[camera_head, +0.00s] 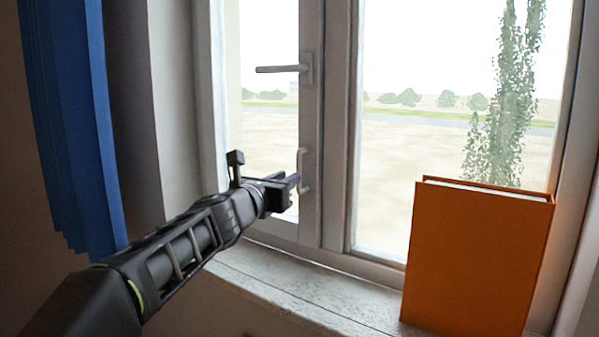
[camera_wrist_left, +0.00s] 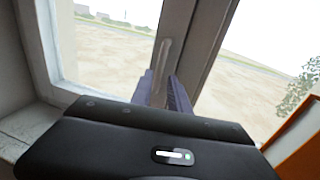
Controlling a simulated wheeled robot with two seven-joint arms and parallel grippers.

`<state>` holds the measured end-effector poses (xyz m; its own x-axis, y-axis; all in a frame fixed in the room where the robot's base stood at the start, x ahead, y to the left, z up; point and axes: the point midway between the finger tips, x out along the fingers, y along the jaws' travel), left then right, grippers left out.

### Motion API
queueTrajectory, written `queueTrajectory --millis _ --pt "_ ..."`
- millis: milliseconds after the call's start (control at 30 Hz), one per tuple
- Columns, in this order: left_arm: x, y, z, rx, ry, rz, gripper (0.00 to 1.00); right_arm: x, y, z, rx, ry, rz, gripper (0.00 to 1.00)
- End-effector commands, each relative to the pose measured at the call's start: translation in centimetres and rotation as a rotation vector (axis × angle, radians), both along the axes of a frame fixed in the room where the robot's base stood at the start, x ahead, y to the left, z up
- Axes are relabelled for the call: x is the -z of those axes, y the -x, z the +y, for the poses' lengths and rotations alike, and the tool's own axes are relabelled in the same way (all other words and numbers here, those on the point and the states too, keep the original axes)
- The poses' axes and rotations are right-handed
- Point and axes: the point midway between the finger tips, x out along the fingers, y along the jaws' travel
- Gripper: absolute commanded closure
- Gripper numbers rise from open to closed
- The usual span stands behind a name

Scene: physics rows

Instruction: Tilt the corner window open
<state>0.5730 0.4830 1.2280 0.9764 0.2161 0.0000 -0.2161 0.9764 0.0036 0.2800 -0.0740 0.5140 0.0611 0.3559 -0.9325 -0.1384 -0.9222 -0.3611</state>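The corner window's left sash (camera_head: 310,120) stands in its frame, and I see no clear gap around it. Its lever handle (camera_head: 283,69) points left, level. Below it is a small upright pull handle (camera_head: 303,170), which also shows in the left wrist view (camera_wrist_left: 163,58). My left gripper (camera_head: 290,184) is at the lower end of the pull handle. In the left wrist view its two fingers (camera_wrist_left: 164,92) stand either side of the handle's lower part, a narrow gap apart. Whether they grip it is unclear. My right gripper is out of view.
An orange book (camera_head: 478,258) stands upright on the sill (camera_head: 270,287) at the right, in front of the right pane. A blue curtain (camera_head: 68,120) hangs at the left. The sill between my left arm and the book is clear. Ivy (camera_head: 507,100) shows outside.

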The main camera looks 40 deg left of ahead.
Motion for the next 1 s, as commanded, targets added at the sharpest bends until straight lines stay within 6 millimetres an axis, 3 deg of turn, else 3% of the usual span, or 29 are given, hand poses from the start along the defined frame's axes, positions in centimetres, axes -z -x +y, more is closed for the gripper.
queueTrajectory --millis 500,833,1000 --pt "-0.1 -6.7 1.5 -0.001 0.001 0.0 0.78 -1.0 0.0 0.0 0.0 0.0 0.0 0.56" --pt "0.0 -7.1 1.6 0.0 0.001 0.0 0.78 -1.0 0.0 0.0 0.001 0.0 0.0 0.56" --pt "0.0 -7.1 1.6 0.0 0.001 0.0 0.92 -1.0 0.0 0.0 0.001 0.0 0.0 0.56"
